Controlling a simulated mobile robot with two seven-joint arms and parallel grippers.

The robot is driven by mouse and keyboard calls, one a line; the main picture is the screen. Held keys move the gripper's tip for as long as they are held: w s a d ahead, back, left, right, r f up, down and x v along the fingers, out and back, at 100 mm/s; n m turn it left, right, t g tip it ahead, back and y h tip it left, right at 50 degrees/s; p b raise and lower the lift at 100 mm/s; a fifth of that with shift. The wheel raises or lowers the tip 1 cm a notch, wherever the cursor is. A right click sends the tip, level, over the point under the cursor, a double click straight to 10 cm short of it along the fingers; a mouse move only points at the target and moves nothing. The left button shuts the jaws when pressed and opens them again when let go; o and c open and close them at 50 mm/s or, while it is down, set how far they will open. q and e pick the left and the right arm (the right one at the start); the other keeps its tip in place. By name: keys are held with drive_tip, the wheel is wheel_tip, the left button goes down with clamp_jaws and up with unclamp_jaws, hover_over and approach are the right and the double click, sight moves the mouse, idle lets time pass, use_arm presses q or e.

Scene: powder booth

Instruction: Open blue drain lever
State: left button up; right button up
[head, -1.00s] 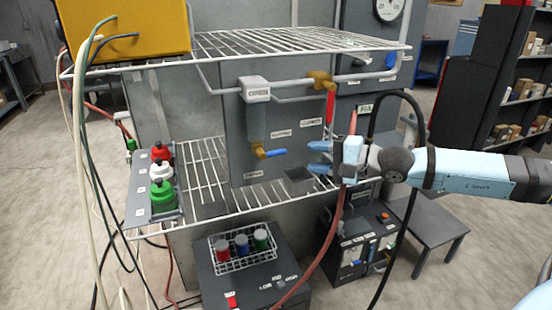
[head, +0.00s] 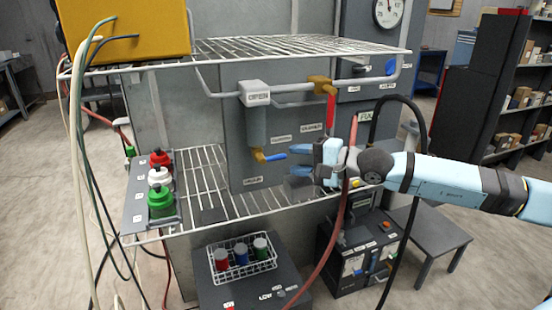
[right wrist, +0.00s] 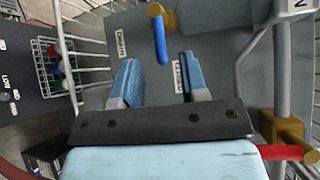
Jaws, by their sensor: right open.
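The blue drain lever (head: 274,156) sticks out to the right from a brass valve (head: 258,155) under the grey filter bowl (head: 257,126). In the right wrist view the blue lever (right wrist: 160,40) hangs from its brass valve (right wrist: 155,10) just beyond the fingertips. My right gripper (head: 292,162) is open and empty, to the right of the lever and apart from it. In the wrist view its two blue fingers (right wrist: 157,72) are spread, with the lever's tip in line with the gap between them. My left gripper is not in view.
A red lever (head: 331,105) hangs from a second brass valve (head: 321,85) above my right gripper. Wire shelves (head: 225,205) lie above and below. A red hose (head: 333,235) passes by my wrist. Capped bottles (head: 160,177) stand at the left.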

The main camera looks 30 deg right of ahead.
sight(280, 158)
drive_tip(key=shift+p+x, duration=0.3)
drive_tip(key=shift+x, duration=2.7)
drive_tip(key=shift+s, duration=0.1)
drive_tip(key=shift+f, duration=0.1)
clamp_jaws()
